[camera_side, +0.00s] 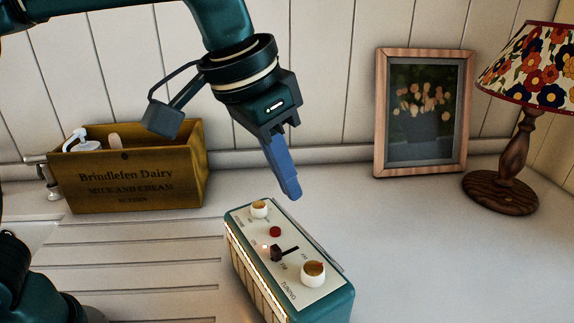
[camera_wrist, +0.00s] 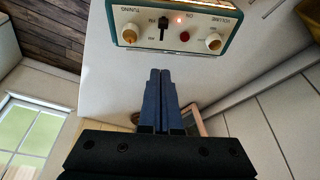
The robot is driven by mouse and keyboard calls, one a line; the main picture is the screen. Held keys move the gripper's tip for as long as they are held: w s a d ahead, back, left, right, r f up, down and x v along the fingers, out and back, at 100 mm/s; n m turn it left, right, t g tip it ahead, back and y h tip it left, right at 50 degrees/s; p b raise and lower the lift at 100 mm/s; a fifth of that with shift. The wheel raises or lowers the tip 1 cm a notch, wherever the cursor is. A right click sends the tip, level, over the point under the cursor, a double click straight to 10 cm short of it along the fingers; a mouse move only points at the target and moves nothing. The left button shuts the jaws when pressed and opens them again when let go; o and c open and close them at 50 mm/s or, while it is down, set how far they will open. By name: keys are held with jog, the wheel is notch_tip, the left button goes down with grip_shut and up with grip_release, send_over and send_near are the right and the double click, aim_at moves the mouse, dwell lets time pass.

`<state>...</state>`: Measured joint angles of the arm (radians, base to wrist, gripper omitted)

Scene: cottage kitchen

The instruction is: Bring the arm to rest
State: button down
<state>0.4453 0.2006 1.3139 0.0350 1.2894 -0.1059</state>
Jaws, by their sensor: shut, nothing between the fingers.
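My gripper (camera_side: 290,190) hangs in the air above the counter, just behind and above the radio. Its blue fingers are together and hold nothing. In the wrist view the fingers (camera_wrist: 160,75) point toward the radio's edge, with a gap in the picture between them and it. The teal and cream radio (camera_side: 290,262) stands on the counter with its control panel facing up. The panel has two cream knobs, a red button, a black switch lever and a small lit light. The radio also shows at the top of the wrist view (camera_wrist: 190,15).
A wooden dairy crate (camera_side: 130,185) with a few items inside stands at the left. A framed picture (camera_side: 378,120) leans at the back wall. A lamp (camera_side: 508,170) with a flowered shade stands at the right. The counter (camera_side: 420,240) right of the radio is clear.

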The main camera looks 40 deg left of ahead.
jog(key=shift+s+r, duration=0.15)
jog(key=shift+r, duration=0.2)
jog(key=s+a+r+n+t, duration=0.2)
jog(key=s+a+n, duration=0.15)
jog(key=a, duration=0.55)
jog(key=s+a+f+y, duration=0.1)
jog(key=s+a+f, duration=0.3)
jog(key=s+f, duration=0.4)
jog(key=shift+s+f, duration=0.4)
jog(key=shift+f, duration=0.3)
jog(key=shift+a+n, duration=0.1)
jog(key=shift+n, duration=0.15)
